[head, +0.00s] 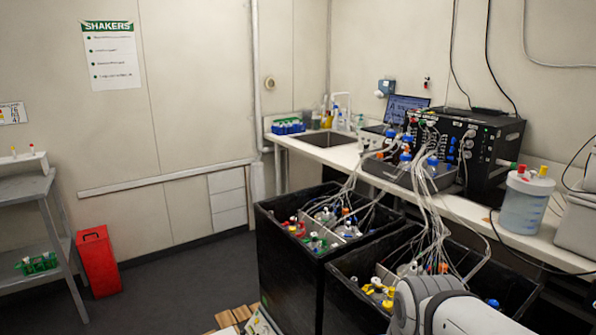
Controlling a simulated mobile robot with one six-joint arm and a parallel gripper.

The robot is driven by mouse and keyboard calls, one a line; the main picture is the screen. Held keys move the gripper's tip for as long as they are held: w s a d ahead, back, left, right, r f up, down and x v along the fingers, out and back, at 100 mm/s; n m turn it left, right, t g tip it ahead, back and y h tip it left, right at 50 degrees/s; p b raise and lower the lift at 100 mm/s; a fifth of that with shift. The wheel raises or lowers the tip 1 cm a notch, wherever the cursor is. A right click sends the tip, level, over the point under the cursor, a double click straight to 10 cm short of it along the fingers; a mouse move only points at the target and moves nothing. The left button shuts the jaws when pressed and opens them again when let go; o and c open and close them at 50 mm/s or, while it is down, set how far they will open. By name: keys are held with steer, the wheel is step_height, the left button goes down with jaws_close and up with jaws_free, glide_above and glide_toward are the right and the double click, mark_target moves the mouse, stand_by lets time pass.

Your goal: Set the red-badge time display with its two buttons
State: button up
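No red-badge time display or its two buttons can be made out in the head view. Two black open-topped shaker boxes stand in front of the bench: a left one (290,262) and a right one (343,300). Both hold bottles with coloured caps and tubing. A small pale panel edge (262,322) shows at the bottom of the picture, cut off by the frame, and I cannot tell what it carries. A white-grey link of my arm covers part of the right box at the lower right. My gripper is not in view.
The white bench (330,155) carries a sink (326,139), a laptop (406,108), a black control unit (490,135) and a clear jar (525,205). Tubes run from the unit into the boxes. A red bin (98,262) and grey shelf (30,185) stand left; the floor between is clear.

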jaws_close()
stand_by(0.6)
